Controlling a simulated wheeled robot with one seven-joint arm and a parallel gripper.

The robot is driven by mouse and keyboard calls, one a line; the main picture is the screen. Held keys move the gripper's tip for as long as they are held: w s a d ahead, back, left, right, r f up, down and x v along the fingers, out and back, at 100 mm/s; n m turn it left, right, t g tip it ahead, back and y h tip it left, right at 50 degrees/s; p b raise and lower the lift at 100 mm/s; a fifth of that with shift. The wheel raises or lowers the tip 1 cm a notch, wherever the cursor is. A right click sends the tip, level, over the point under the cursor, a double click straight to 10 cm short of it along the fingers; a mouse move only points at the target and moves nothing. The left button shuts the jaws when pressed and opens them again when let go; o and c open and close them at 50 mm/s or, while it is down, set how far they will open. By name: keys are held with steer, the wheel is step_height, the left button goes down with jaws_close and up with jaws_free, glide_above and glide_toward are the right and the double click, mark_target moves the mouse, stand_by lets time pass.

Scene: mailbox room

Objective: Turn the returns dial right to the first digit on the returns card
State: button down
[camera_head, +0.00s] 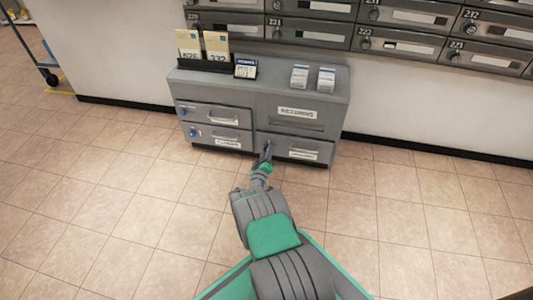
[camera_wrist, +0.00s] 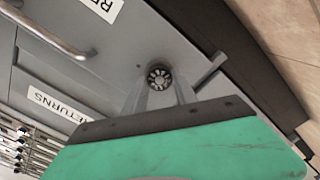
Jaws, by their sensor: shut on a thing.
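The returns dial (camera_wrist: 158,76) is a small round dark knob with light marks on the grey cabinet front. It sits between the fingertips of my gripper (camera_wrist: 160,92) in the wrist view, and the gripper is shut on it. In the head view my gripper (camera_head: 267,150) reaches the lower right drawer, and the dial is hidden behind it. A small card with a blue header (camera_head: 245,68) stands on top of the cabinet; it may be the returns card, but its digits are too small to read.
The grey cabinet (camera_head: 215,80) has several drawers with handles, and blue knobs on the left ones. A RETURNS label (camera_wrist: 58,103) shows nearby. Wall mailboxes (camera_head: 305,30) are behind; the tiled floor is clear.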

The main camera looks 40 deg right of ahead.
steer(key=shift+m, duration=1)
steer(key=c, duration=1)
jaws_free()
steer(key=shift+o, duration=0.2)
steer(key=p+v, duration=0.3)
steer(key=v, duration=0.4)
steer(key=shift+s+a, duration=0.25)
steer(key=shift+a, duration=0.1)
